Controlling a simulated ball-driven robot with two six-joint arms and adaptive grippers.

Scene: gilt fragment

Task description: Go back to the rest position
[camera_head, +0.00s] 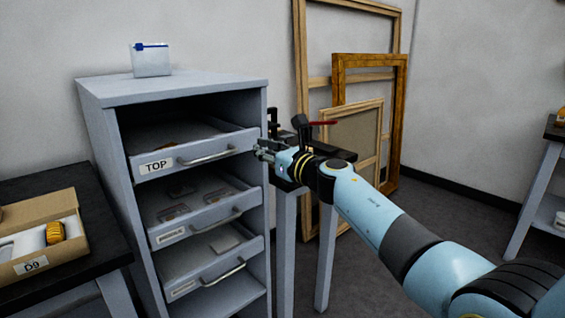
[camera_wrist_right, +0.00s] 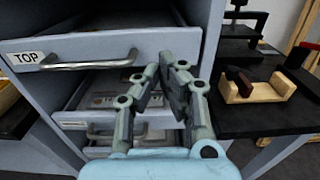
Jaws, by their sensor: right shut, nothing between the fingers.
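My right gripper (camera_head: 264,150) is in front of the right side of the grey drawer cabinet (camera_head: 172,90), close to the top drawer's front. In the right wrist view my right gripper (camera_wrist_right: 166,72) shows with its fingers together and nothing between them. The drawer labelled TOP (camera_head: 194,150) stands pulled out, with its bar handle (camera_head: 208,156) free of the fingers. It also shows in the wrist view (camera_wrist_right: 100,48). My left gripper is not in view.
A middle drawer (camera_head: 206,212) and a lower drawer (camera_head: 215,264) also stand open. A cardboard box marked D9 (camera_head: 60,258) lies on the dark table at left. A dark bench (camera_wrist_right: 243,117) holds a wooden block (camera_wrist_right: 258,90). Frames (camera_head: 370,70) lean on the wall.

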